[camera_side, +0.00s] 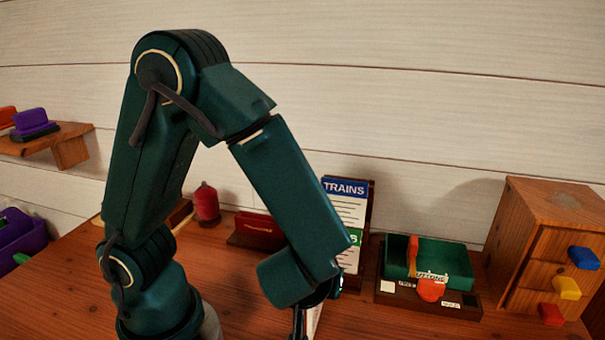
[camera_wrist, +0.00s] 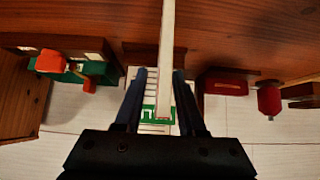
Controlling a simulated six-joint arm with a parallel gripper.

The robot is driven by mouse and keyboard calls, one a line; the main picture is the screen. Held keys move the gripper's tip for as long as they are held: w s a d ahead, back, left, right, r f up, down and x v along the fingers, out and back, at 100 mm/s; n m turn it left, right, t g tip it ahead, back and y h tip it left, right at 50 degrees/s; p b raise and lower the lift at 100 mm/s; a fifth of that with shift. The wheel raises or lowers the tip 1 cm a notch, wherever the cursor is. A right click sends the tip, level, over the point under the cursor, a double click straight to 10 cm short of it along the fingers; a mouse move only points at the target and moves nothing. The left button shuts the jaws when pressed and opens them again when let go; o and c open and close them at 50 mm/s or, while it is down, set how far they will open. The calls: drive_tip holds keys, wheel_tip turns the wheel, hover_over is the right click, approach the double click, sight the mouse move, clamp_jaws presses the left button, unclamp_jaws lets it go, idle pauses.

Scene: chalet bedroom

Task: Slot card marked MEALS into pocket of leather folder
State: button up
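A display rack (camera_side: 370,200) against the wall holds a blue-headed TRAINS card (camera_side: 345,200) above a green-headed card (camera_side: 352,240). My arm hides most of the green heading, so I cannot read whether it is MEALS. The green heading also shows in the wrist view (camera_wrist: 150,114). My gripper (camera_wrist: 160,72) is pointing down in front of the rack, its two dark fingers apart. A pale narrow strip (camera_wrist: 167,45), seen edge-on, runs between the fingers in the picture, with a gap beside the left finger. I cannot tell whether it is the folder or something else.
A green tray (camera_side: 445,255) on a wooden base with an orange-red piece stands right of the rack. A wooden drawer box (camera_side: 545,240) with coloured knobs is at far right. A dark red holder (camera_side: 258,230) and a red canister (camera_side: 206,203) stand left of the rack.

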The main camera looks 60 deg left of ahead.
drive_tip(key=shift+d+r, duration=0.1)
drive_tip(key=shift+r, duration=0.15)
drive_tip(key=v, duration=1.1)
drive_tip(key=s+a+m+h, duration=0.1)
drive_tip(key=m+h, duration=0.1)
drive_tip(key=a+r+m+g+h, duration=0.1)
drive_tip(key=a+m+h, duration=0.1)
drive_tip(key=m, duration=0.1)
drive_tip(key=s+a+m+h, duration=0.1)
drive_tip(key=a+m+h, duration=0.1)
drive_tip(key=shift+s+r+m+g, duration=0.3)
drive_tip(key=shift+s+r+m, duration=0.05)
drive_tip(key=shift+m, duration=0.05)
drive_tip(key=shift+o, duration=0.5)
drive_tip(key=shift+w+a+r+m+t, duration=0.1)
drive_tip(key=shift+w+r+m+t, duration=0.25)
drive_tip(key=shift+m, duration=0.25)
